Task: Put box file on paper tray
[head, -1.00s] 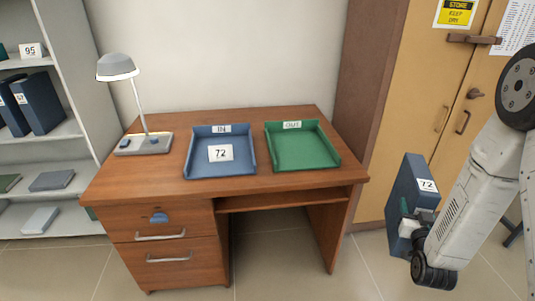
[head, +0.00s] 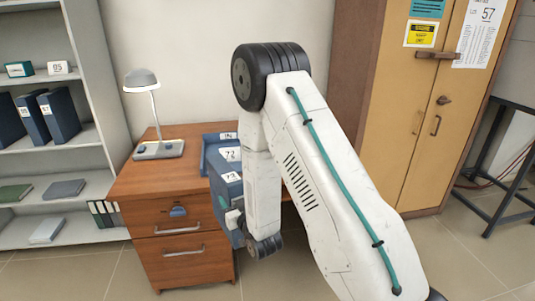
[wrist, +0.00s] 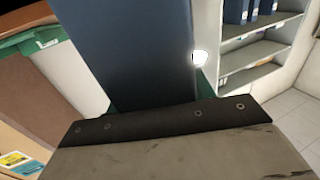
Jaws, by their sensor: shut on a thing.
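The blue box file (head: 228,190), with a white number label, is upright in my gripper (head: 236,218) in front of the desk. In the wrist view, the blue box file (wrist: 140,45) rises between the green finger pads of my gripper (wrist: 157,97), which is shut on it. The blue paper tray (head: 208,152), with an IN tag and a number card, lies on the desk just behind the box file. My arm and the file hide most of the tray. I cannot tell from the head view whether file and tray touch.
The wooden desk (head: 150,185) carries a grey lamp (head: 158,148) at its left. My arm hides the desk's right part. A grey shelf (head: 85,140) with files stands left. A tan cabinet (head: 430,120) stands right, with open floor before it.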

